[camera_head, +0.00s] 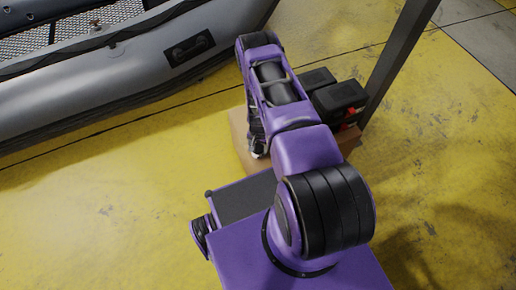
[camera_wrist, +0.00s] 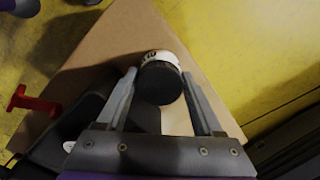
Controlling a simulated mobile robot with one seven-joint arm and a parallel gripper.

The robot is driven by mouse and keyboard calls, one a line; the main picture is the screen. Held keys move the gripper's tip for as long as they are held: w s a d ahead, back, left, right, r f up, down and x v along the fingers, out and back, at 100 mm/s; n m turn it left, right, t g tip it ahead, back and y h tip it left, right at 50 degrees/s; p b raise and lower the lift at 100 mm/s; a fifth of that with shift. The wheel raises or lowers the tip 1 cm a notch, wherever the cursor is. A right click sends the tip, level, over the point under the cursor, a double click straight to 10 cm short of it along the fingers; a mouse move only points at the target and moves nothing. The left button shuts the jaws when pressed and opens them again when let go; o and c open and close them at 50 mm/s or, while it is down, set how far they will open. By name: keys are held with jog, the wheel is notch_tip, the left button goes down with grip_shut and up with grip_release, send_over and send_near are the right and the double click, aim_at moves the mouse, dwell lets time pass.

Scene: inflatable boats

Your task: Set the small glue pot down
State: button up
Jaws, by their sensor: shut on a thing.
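The small glue pot (camera_wrist: 160,83) has a black lid and a white label with dark print. In the wrist view it is between the two fingers of my gripper (camera_wrist: 159,75), which is shut on it. Below the pot is the brown cardboard box top (camera_wrist: 95,48). I cannot tell whether the pot's base touches the cardboard.
Black tool-like items (camera_head: 340,97) with red parts stand on the box's right side. A red piece (camera_wrist: 36,101) shows at the left in the wrist view. A dark post (camera_head: 398,60) rises behind the box. A grey inflatable boat (camera_head: 120,75) lies at left on yellow floor.

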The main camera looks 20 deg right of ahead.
aim_at(258, 147)
jog(key=shift+f, duration=0.1)
jog(key=o, duration=1.4)
jog(key=shift+o, duration=0.2)
notch_tip(258, 147, up, 12)
jog(key=p, duration=0.2)
jog(key=shift+r, duration=0.2)
